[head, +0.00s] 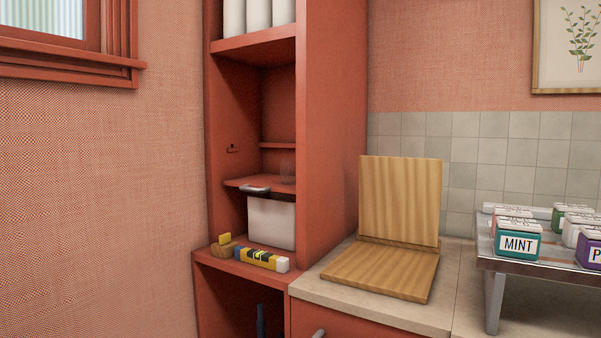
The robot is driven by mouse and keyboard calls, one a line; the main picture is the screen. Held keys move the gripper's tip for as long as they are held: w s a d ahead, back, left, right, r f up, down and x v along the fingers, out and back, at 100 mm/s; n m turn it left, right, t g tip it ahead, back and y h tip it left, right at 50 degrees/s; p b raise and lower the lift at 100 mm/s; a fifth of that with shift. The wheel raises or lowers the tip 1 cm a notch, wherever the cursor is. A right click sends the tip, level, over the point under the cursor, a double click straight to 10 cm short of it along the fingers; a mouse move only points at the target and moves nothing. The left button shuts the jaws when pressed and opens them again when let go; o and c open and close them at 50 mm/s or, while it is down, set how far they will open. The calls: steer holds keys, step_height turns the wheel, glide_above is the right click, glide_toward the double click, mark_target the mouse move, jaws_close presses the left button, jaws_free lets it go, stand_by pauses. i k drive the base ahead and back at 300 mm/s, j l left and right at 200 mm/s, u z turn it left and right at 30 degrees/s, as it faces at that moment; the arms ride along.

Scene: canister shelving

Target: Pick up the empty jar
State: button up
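A faint, see-through shape, possibly a glass jar (287,173), stands on the small middle shelf (237,182) of the red cabinet. It looks clear with nothing visible inside, but it is too small and dim to be sure that it is the empty jar. My gripper is not in view, and no part of my arm shows.
A white box (271,224) stands below that shelf, with a grey handle-like piece (255,189) above it. A colourful block row (261,258) lies in front. Right are a wooden stand (399,202) and a metal rack (541,266) with labelled tins, including MINT (517,243).

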mark_target(288, 165)
steer(key=j, duration=0.25)
steer(key=i+l, duration=0.1)
steer(key=i, duration=1.25)
steer(key=i+u, duration=0.4)
steer(key=i+l+u, duration=0.2)
steer(key=u, duration=0.2)
